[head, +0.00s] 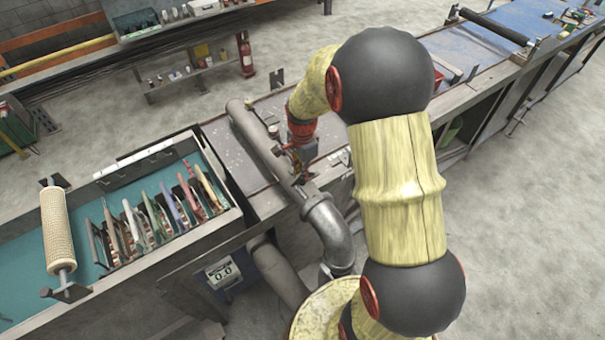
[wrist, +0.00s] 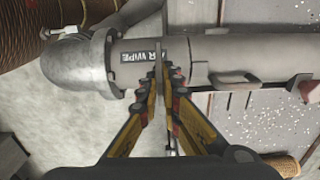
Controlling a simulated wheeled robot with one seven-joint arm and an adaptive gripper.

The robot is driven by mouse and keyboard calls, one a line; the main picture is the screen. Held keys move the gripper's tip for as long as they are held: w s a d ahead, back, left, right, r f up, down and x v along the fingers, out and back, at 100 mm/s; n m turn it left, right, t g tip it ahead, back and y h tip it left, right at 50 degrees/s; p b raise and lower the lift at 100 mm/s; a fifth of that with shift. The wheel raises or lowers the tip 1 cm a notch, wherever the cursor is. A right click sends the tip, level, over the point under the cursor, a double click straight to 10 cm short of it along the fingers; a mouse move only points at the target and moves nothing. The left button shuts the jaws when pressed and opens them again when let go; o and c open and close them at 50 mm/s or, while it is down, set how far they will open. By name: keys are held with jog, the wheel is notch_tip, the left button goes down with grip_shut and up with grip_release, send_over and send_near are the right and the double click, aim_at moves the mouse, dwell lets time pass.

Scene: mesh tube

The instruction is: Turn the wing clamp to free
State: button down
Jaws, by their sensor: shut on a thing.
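In the wrist view my gripper (wrist: 168,86) is shut on a thin grey upright piece, which appears to be the wing clamp (wrist: 175,50), on the grey pipe. The fingers stand on either side of it and hide its lower part. The pipe (wrist: 260,58) runs across the view, with a dark label reading "…R WIPE" beside the clamp. In the head view my gripper (head: 299,160) is at the pipe, just above its elbow. The clamp is too small and covered to make out there.
A grey elbow (wrist: 78,68) joins the pipe at left; it also shows in the head view (head: 326,220). A small handle (wrist: 235,79) sits right of the clamp. A teal tray (head: 105,188) with several coloured plates and a mesh roller (head: 57,228) lie left.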

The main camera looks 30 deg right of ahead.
jog(key=c, duration=2)
grip_release()
notch_tip(320, 180, up, 12)
